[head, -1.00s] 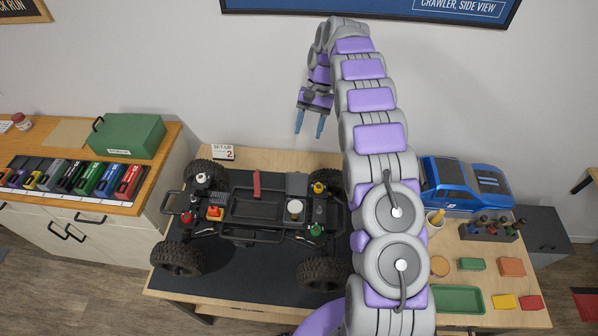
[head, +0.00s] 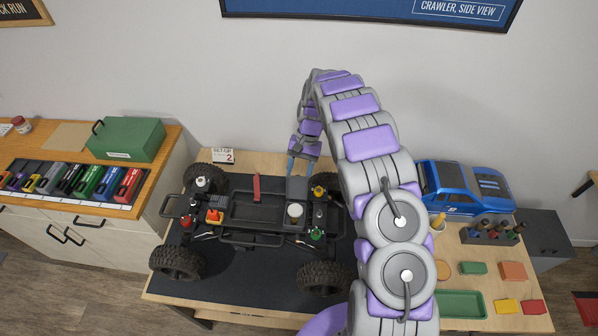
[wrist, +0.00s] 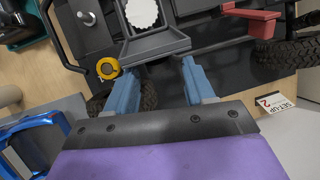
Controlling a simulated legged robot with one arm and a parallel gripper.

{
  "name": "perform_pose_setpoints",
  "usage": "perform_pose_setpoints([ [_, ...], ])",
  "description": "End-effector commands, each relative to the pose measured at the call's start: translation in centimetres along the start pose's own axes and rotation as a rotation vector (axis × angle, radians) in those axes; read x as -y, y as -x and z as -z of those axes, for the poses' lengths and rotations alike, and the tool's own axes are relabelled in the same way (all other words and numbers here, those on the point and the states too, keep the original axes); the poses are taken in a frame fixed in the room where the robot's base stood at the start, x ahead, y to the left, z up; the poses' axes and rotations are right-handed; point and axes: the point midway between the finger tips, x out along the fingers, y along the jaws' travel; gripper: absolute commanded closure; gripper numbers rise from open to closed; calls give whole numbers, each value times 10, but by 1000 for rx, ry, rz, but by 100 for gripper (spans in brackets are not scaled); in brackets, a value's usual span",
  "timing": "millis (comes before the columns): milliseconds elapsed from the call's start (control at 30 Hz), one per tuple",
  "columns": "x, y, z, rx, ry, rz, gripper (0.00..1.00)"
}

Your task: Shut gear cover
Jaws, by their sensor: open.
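The crawler chassis (head: 245,208) stands on a dark mat on the bench. A grey flap that looks like the gear cover (head: 297,186) stands raised at the chassis's far side, behind the round white gear (head: 295,210), which is exposed. In the wrist view the cover (wrist: 155,46) lies just beyond my fingertips, with the white gear (wrist: 142,12) past it. My gripper (head: 301,163) is open and empty, pointing down behind and above the cover. Its two blue fingers (wrist: 160,68) are apart; whether either touches the cover I cannot tell.
A red lever (head: 256,186) rises left of the cover and a yellow ring (head: 319,189) sits to its right. The set-up card (head: 223,155) stands behind the chassis. A blue car body (head: 465,187) and a tool rack (head: 492,230) are on the right.

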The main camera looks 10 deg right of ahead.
Motion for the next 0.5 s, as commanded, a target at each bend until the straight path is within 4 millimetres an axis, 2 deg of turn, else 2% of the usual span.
perform_pose_setpoints([
  [367,0,-6,0,2,-1,0,47],
  [500,0,-6,0,2,-1,0,60],
])
